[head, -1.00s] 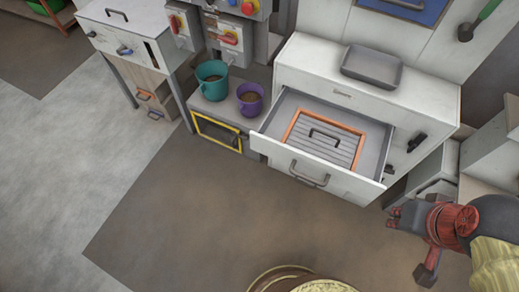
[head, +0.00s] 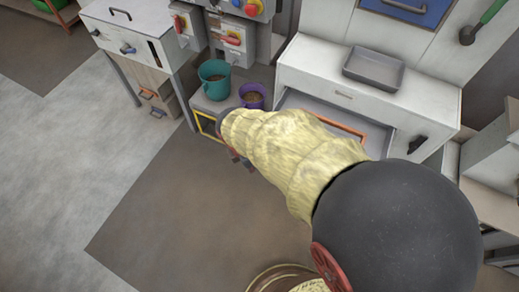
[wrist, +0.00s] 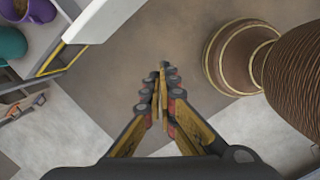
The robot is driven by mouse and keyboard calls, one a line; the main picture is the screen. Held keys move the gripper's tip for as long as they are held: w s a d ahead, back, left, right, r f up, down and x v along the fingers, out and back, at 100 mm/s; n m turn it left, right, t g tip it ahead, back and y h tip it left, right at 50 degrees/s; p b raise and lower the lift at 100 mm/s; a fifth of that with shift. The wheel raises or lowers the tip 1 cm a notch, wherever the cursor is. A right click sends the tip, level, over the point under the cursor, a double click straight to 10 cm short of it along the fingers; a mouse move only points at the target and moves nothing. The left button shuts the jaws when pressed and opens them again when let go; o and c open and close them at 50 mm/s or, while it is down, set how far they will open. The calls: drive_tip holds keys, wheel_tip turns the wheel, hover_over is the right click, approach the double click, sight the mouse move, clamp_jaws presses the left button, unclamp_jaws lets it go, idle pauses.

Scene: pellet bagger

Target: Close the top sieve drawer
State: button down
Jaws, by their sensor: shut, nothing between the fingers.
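The top sieve drawer (head: 298,100) stands pulled out of the white cabinet. My arm covers its front and handle in the head view, so only its back part and a bit of the orange-framed sieve (head: 345,129) show. In the wrist view a white panel (wrist: 105,18) at the top left looks like the drawer front's end. My gripper (wrist: 162,72) is shut and empty, with its fingertips over the brown floor, apart from that panel. In the head view it is mostly hidden behind my sleeve, near the drawer's left front side.
A teal bucket (head: 214,76) and a purple bucket (head: 252,95) stand left of the cabinet above a yellow-framed opening. A grey tray (head: 372,68) lies on the cabinet top. A round brown vessel (wrist: 226,62) stands on the floor. The floor at left is clear.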

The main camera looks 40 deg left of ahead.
drive_tip(key=w+a+r+n+y, duration=0.1)
drive_tip(key=w+a+r+n, duration=0.1)
drive_tip(key=a+n, duration=0.35)
drive_tip(key=w+f+n+b, duration=0.2)
drive_tip(key=w+f+b, duration=0.3)
drive_tip(key=f, duration=0.5)
drive_tip(key=shift+w+d+t, duration=0.25)
drive_tip(key=shift+w+t, duration=0.05)
drive_tip(key=shift+w, duration=0.45)
drive_tip(key=shift+w, duration=0.1)
